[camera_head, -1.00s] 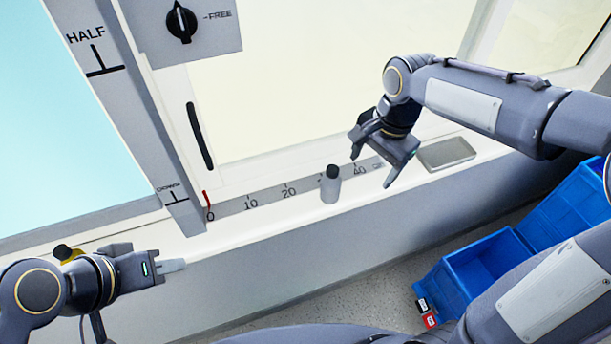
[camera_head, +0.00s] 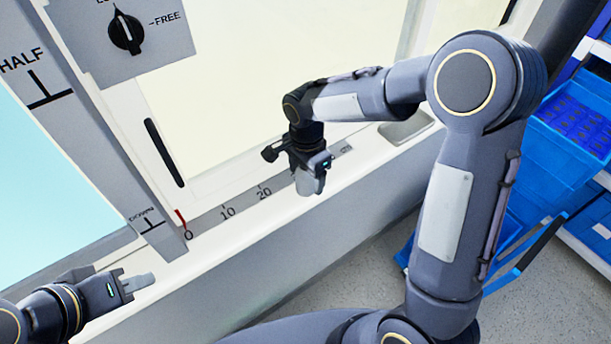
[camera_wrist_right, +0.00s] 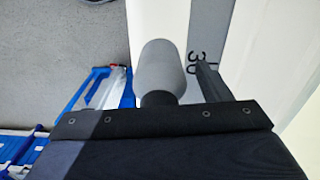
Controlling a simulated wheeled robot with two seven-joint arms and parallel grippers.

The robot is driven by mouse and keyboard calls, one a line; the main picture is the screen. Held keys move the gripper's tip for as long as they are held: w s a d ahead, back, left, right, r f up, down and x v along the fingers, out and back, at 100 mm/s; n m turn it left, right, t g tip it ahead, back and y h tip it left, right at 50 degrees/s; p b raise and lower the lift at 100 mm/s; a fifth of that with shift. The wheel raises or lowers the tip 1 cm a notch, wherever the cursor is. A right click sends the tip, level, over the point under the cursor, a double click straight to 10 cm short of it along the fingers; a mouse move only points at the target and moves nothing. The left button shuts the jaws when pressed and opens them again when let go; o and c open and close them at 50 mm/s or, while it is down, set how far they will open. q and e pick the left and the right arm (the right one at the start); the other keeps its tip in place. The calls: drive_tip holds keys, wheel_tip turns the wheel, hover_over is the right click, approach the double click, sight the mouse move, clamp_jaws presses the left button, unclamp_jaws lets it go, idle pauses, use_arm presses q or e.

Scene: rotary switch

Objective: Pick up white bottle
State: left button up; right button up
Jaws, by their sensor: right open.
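The white bottle (camera_wrist_right: 162,72) has a pale grey-white body and a dark cap. It stands upright on the white ledge (camera_head: 235,240) in front of the window. In the right wrist view its cap points toward my right gripper (camera_wrist_right: 165,85), with one dark finger on its right side and a gap between them. In the head view my right gripper (camera_head: 308,180) is over the bottle and hides most of it. The right gripper is open. My left gripper (camera_head: 138,284) is low at the left, away from the bottle; its finger opening cannot be made out.
A printed scale (camera_head: 228,212) runs along the ledge. A rotary switch (camera_head: 126,33) is on the upper left panel. A shallow metal tray (camera_head: 405,127) sits on the ledge, right of the bottle. Blue crates (camera_head: 570,140) are at the right.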

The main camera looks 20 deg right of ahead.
drive_tip(key=shift+f, duration=0.2)
drive_tip(key=c, duration=1.1)
drive_tip(key=shift+r, duration=0.1)
